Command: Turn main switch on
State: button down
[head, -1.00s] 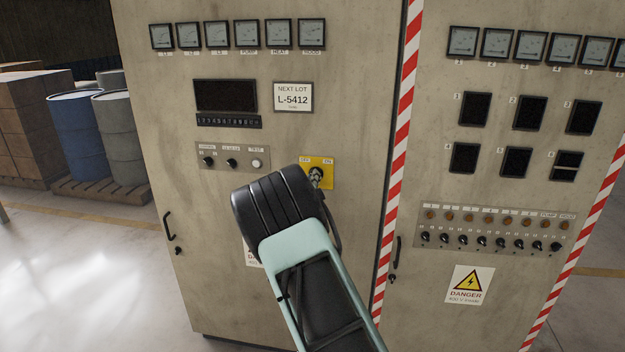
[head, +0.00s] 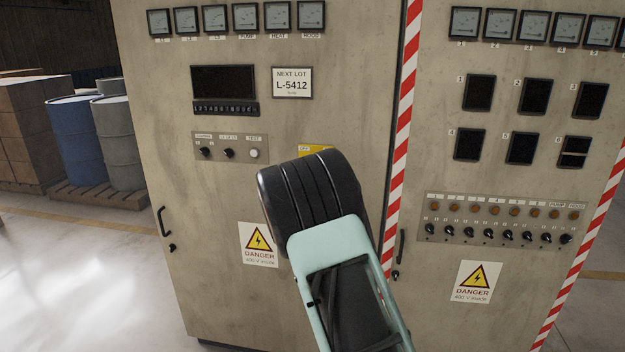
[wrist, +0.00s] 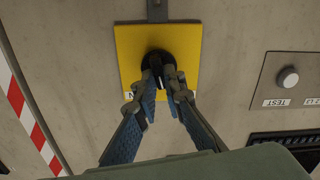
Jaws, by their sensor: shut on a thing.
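The main switch is a black rotary knob (wrist: 158,66) on a yellow plate (wrist: 185,40), seen in the wrist view. My gripper (wrist: 163,90) has its two fingers closed on the knob, one on each side of its grip. In the head view only the upper edge of the yellow plate (head: 308,150) shows. My arm's dark wrist hides the knob and my gripper there. The knob's exact angle against the plate's labels cannot be read, as the fingers cover part of it.
The plate is on the grey cabinet (head: 225,290). A panel with two black knobs and a white button (head: 254,153) is to its left in the head view. A red-and-white striped edge (head: 398,150) runs to its right. A danger sign (head: 259,244) is below.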

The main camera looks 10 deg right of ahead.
jog(key=shift+d+f+m+b, duration=0.1)
jog(key=shift+d+m+b, duration=0.05)
jog(key=shift+m+b, duration=2.55)
jog(key=shift+d+m+b, duration=0.1)
jog(key=shift+m+b, duration=2.2)
jog(key=shift+m, duration=0.8)
jog(key=shift+s, duration=0.1)
jog(key=c, duration=2)
grip_release()
jog(key=v, duration=1.2)
